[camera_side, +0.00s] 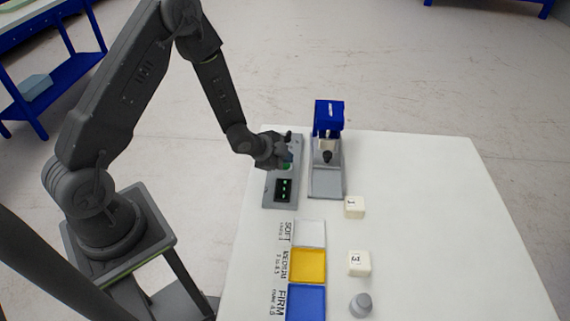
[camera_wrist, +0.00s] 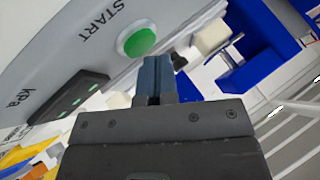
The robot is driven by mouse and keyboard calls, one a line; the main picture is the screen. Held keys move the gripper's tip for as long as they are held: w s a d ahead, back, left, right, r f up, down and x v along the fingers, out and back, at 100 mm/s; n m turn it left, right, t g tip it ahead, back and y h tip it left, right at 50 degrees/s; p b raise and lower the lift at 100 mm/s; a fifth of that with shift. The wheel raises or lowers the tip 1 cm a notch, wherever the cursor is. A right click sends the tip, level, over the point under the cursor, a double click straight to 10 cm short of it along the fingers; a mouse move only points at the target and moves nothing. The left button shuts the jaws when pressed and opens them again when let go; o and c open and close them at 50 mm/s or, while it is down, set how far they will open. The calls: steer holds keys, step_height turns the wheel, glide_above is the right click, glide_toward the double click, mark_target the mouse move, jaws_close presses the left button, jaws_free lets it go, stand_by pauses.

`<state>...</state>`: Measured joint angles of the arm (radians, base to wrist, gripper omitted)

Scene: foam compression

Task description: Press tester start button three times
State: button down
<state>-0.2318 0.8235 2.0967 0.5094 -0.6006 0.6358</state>
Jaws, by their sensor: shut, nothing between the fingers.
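The grey control panel (camera_side: 270,193) lies on the white table left of the tester (camera_side: 328,118), which has a blue head and a grey base. The green start button (camera_wrist: 140,42), in a pale ring beside the word START, is clear in the wrist view. In the side view only a bit of green shows under my gripper (camera_side: 287,160). My gripper's blue fingers (camera_wrist: 155,66) are shut and empty, their tips close beside the button in the picture. I cannot tell whether they touch it. A pale block (camera_wrist: 212,37) shows at the tester's blue frame (camera_wrist: 258,50).
The panel's kPa display (camera_side: 284,190) has small green lights. White (camera_side: 310,234), yellow (camera_side: 308,265) and blue (camera_side: 306,301) trays line the table's left side, labelled SOFT, MEDIUM and FIRM. Foam cubes marked 1 (camera_side: 354,207) and 3 (camera_side: 359,263) and a grey cylinder (camera_side: 360,305) stand nearby. The right side is clear.

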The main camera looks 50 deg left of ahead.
mark_target(285, 166)
steer(key=shift+f, duration=0.45)
stand_by(0.5)
steer(key=shift+r, duration=3.4)
